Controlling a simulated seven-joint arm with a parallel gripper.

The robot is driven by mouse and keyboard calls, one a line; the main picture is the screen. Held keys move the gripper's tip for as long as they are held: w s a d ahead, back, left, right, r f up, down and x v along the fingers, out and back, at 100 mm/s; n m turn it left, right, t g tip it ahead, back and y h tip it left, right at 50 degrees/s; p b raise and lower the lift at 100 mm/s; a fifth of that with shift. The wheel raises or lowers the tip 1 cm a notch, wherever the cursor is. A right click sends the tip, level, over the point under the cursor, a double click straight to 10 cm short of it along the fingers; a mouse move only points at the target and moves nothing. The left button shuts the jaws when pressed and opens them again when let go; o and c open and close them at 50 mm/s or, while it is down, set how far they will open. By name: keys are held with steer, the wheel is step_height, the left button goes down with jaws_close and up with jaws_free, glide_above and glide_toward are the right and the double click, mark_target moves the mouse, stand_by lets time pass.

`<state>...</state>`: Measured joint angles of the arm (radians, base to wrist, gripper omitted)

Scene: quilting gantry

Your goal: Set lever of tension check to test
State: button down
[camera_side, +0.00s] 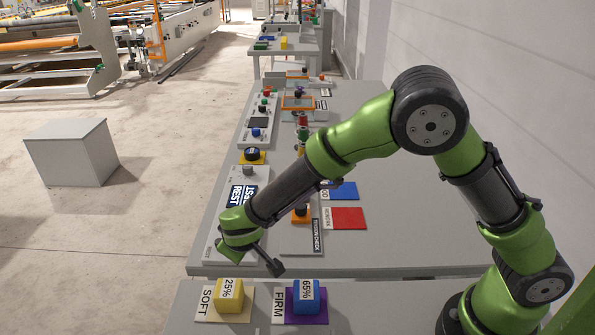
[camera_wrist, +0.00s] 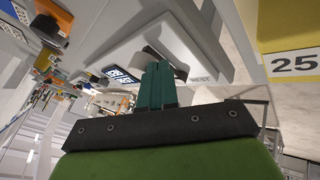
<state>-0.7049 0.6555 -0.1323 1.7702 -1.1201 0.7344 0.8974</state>
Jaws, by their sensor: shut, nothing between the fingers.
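The sign also shows in the wrist view (camera_wrist: 122,74), near a printed REST on the box's edge. My gripper (camera_wrist: 158,68) is shut, its teal fingers empty and close over the box near that REST end. A grey rounded part with a dark end (camera_wrist: 181,72) shows behind the fingertips; it may be the lever. The fingers hide part of it, and I cannot tell whether they touch it. In the side view my wrist covers this spot.
Blue (camera_side: 343,190) and red (camera_side: 347,218) pads lie further right. A yellow 25% block (camera_side: 229,296) and blue 65% block (camera_side: 305,296) stand in front.

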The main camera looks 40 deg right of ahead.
steer(key=shift+d, duration=0.25)
steer(key=shift+w+d+n+t+y, duration=0.15)
steer(key=shift+d+n+y, duration=0.2)
steer(key=shift+n, duration=0.25)
steer(key=shift+w+d+n+t+y, duration=0.15)
steer(key=shift+d+n+y, duration=0.2)
steer(key=shift+n, duration=0.25)
steer(key=shift+w+d, duration=0.45)
steer(key=shift+d, duration=0.2)
steer(key=shift+w+d, duration=0.2)
steer(key=shift+d, duration=0.1)
steer(key=shift+w+d+n+y, duration=0.3)
steer(key=shift+n+y, duration=0.2)
steer(key=shift+n, duration=0.3)
steer(key=shift+w+d, duration=0.4)
steer(key=shift+w, duration=0.4)
